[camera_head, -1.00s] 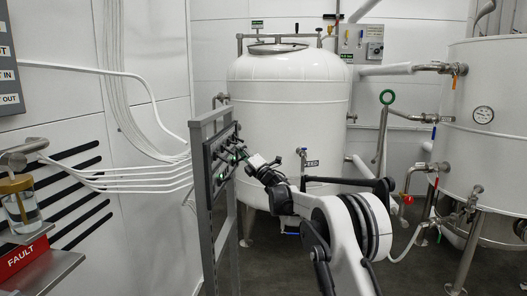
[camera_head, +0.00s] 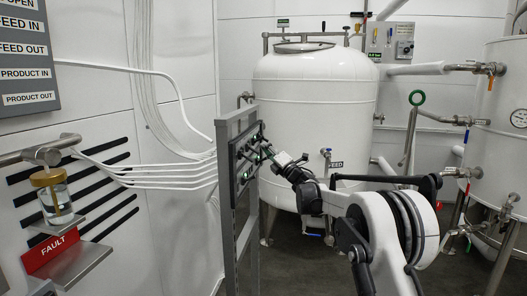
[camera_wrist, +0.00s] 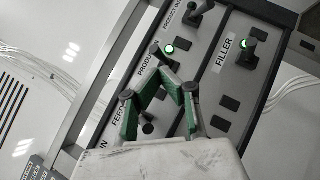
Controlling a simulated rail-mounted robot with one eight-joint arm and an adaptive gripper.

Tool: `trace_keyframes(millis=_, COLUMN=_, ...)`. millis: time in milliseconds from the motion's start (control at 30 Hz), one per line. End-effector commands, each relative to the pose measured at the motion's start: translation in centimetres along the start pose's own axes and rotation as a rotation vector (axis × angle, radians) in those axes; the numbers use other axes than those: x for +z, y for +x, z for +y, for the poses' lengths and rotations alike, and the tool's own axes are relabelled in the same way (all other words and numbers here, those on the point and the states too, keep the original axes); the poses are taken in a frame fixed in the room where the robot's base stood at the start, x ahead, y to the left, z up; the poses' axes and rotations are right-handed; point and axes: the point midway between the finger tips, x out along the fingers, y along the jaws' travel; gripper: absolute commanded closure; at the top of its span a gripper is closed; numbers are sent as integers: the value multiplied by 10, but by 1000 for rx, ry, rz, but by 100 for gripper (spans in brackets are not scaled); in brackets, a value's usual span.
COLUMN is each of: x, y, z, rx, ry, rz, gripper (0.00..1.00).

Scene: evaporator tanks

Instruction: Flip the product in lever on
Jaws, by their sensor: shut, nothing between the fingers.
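The grey lever panel (camera_head: 243,165) stands on a metal frame left of the tank, seen edge-on in the head view. In the wrist view its face (camera_wrist: 203,75) is tilted and close. A partly hidden label beginning "PRODU" (camera_wrist: 148,68) is beside a dark lever (camera_wrist: 155,48), just above my fingertips; the full wording is covered. A lit green light (camera_wrist: 182,43) shows to the right of that lever. My gripper (camera_wrist: 168,78), with green finger pads, is shut and empty in front of the panel. I cannot tell whether it touches a lever. In the head view my gripper (camera_head: 268,152) reaches the panel.
The filler lever (camera_wrist: 254,40) and the product out lever (camera_wrist: 201,10) are close by on the panel. A white tank (camera_head: 315,100) stands behind. White cables (camera_head: 160,177) run from the wall to the panel. A red FAULT sign (camera_head: 52,248) is at lower left.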

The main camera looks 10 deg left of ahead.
Motion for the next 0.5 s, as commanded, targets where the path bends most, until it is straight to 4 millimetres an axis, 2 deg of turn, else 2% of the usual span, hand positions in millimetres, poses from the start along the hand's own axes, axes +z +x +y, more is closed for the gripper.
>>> trace_keyframes(millis=100, x=-10, y=-18, z=-5, rx=0, ry=0, rz=0, gripper=100)
trace_keyframes(millis=500, x=9, y=-89, z=22, rx=0, ry=-1, rz=-1, gripper=100)
